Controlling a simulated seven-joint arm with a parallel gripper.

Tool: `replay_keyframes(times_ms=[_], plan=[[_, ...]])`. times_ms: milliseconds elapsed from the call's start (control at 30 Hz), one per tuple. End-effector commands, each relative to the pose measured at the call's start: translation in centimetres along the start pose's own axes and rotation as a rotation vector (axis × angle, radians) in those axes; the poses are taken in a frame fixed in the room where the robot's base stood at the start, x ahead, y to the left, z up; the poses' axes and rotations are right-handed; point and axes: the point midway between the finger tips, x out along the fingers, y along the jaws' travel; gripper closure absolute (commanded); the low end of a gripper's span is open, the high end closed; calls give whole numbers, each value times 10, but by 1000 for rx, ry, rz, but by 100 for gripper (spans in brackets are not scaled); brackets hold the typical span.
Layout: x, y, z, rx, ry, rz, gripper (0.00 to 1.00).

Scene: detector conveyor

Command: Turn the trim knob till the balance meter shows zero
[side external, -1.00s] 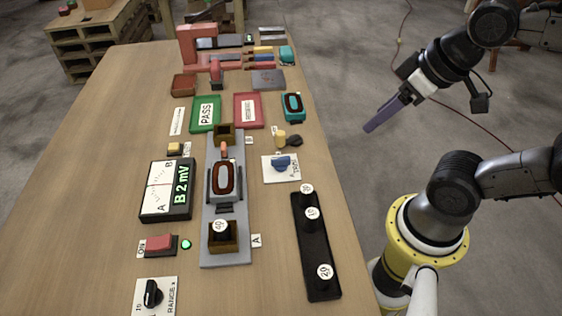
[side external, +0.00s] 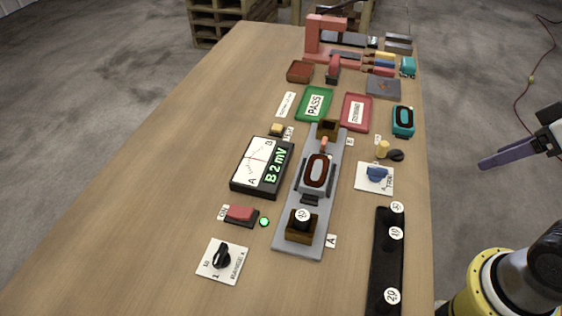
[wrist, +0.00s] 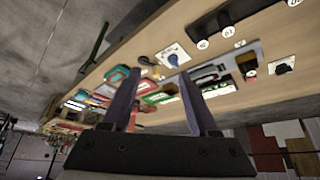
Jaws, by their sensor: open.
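The blue trim knob (side external: 376,173) sits on a white plate near the table's right edge; it also shows in the wrist view (wrist: 173,60). The balance meter (side external: 262,166) stands left of the grey fixture, with a needle dial between A and B and a green display reading "B 2 mV". My gripper (side external: 482,165) is off the table's right side, apart from the knob, and only partly in the side view. In the wrist view its two purple fingers (wrist: 161,118) are spread apart with nothing held between them.
The grey fixture (side external: 283,240) holds a coil unit and weight cups. A black weight rack (side external: 388,262) lies in front of the knob plate. A yellow-and-black piece (side external: 384,149) sits just behind it. A red button (side external: 240,214) and range switch (side external: 221,257) are front left. The left tabletop is clear.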

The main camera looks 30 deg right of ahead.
Motion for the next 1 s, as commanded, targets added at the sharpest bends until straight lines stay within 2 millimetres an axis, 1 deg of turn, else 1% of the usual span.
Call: replay_keyframes(times_ms=[467, 500, 567, 733, 867, 933, 1000], plan=[[0, 0, 0, 0, 0, 0, 40], [0, 0, 0, 0, 0, 0, 42], [0, 0, 0, 0, 0, 0, 51], [0, 0, 0, -4, 0, 0, 51], [-1, 0, 1, -62, -6, 0, 51], [-8, 0, -7, -127, 6, 0, 51], [-13, -1, -23, -214, -7, -2, 51]])
